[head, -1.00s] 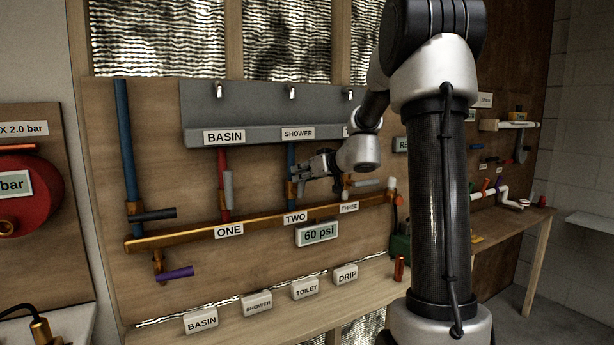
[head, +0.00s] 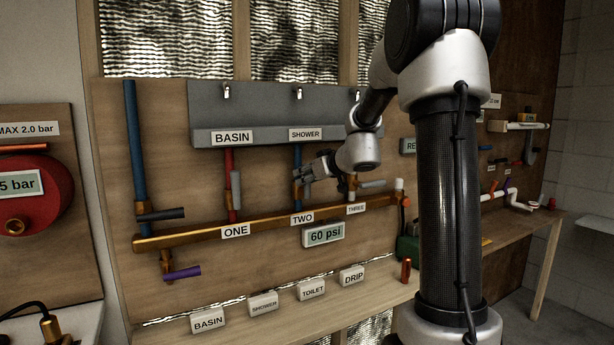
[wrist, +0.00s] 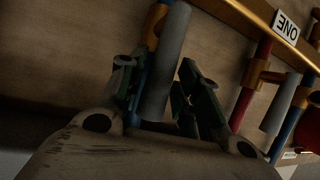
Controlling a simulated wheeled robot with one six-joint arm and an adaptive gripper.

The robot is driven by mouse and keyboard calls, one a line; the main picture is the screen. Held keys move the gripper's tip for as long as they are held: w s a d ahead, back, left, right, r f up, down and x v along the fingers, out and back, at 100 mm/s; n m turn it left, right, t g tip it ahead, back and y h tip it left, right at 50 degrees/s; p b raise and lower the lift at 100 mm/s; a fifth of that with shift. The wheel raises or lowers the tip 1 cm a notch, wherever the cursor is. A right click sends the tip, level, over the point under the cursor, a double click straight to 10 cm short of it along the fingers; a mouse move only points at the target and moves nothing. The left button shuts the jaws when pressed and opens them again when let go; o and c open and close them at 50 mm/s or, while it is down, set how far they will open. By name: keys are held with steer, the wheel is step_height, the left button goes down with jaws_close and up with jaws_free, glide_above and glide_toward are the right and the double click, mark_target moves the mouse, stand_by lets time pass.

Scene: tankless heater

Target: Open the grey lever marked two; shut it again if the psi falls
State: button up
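The manifold's outlet marked TWO (head: 302,219) has a blue pipe (head: 297,158) rising from a brass valve. Its grey lever (wrist: 166,60) shows in the wrist view, running roughly alongside the blue pipe; in the head view my gripper hides most of it. My gripper (head: 308,174) is at this lever. In the wrist view its fingers (wrist: 160,95) are apart with the lever between them, and a gap shows on the lever's right side. The gauge (head: 323,234) reads 60 psi.
Lever one (head: 236,188) stands upright beside a red pipe, left of my gripper. Lever three (head: 373,184) lies sideways, close on the right. A dark lever (head: 160,214) and a purple lever (head: 183,272) are further left. Labelled blocks (head: 263,303) stand on the bench below.

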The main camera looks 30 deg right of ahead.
steer(key=shift+o, duration=0.5)
steer(key=shift+r, duration=0.1)
steer(key=shift+s+r, duration=0.1)
steer(key=shift+s, duration=0.1)
steer(key=v, duration=1.1)
steer(key=shift+s, duration=0.3)
